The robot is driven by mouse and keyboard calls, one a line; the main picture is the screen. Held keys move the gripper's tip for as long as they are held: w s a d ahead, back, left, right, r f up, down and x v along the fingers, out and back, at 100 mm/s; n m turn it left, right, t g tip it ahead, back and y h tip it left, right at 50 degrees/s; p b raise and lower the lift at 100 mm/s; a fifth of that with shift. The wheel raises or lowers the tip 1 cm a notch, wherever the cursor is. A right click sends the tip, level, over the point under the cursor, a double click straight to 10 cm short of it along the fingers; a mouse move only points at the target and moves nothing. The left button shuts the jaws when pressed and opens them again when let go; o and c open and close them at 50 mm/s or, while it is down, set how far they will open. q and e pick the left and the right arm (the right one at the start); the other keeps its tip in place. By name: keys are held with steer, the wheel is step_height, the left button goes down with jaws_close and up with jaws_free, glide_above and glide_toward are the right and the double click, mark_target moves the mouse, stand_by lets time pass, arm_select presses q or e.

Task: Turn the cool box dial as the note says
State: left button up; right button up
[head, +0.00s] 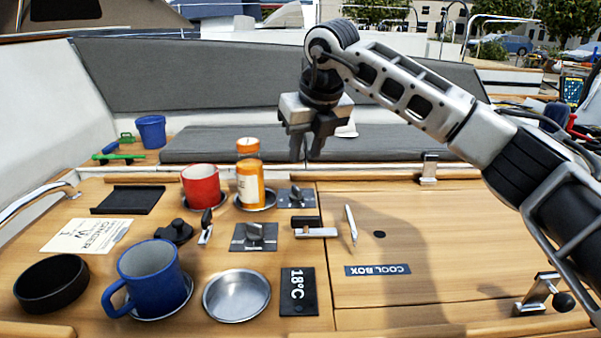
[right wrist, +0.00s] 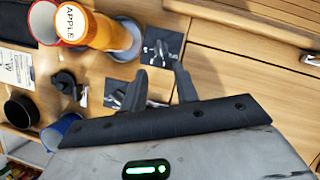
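A dark card reading "18°C" (head: 298,292) lies at the front of the wooden table. A "COOL BOX" label (head: 378,270) is on the panel to its right. Two dark plates with knobs stand left of the panel seam: a nearer one (head: 253,236) and a farther one (head: 296,197). In the right wrist view the farther plate (right wrist: 162,43) and the nearer knob (right wrist: 130,94) show, the latter partly behind a finger. I cannot tell their settings. My right gripper (head: 307,145) is open and empty, fingers pointing down, above the table's back part. My left gripper is out of view.
A red mug (head: 201,187), an orange bottle (head: 249,182), a blue mug (head: 152,277) and a steel dish (head: 237,296) crowd the left side. A latch (head: 315,231) and a white pen-like piece (head: 351,224) lie near the seam. The right panel is mostly clear.

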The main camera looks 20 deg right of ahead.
steer(key=v, duration=0.6)
steer(key=shift+r, duration=0.1)
